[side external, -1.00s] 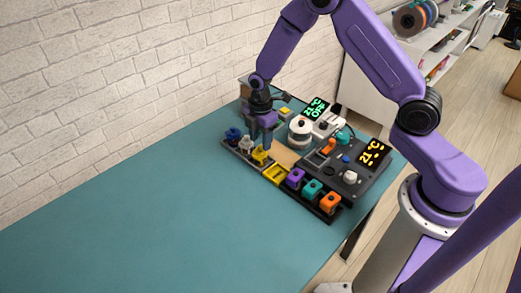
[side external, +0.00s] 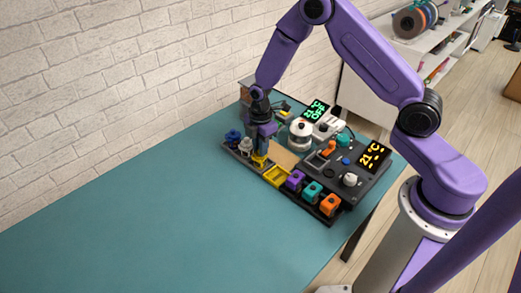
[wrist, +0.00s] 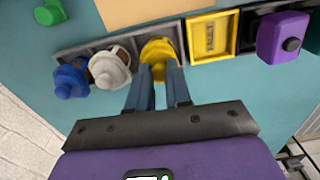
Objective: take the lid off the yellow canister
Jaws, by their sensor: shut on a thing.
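The yellow canister (side external: 259,162) stands in a dark rack, in line with other coloured canisters. In the wrist view its yellow top (wrist: 158,47) shows at the middle, just ahead of the fingers. My gripper (side external: 262,151) points down over it. In the wrist view my gripper (wrist: 158,73) has one finger on each side of the yellow lid's upper part and is shut on it. The lid seems to sit on the canister; the fingers partly hide it, and I cannot see a gap under it.
A white canister (wrist: 110,67) and a blue canister (wrist: 71,78) stand close beside it. A dark control panel (side external: 345,165) stands behind. The teal table (side external: 150,215) is clear in front.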

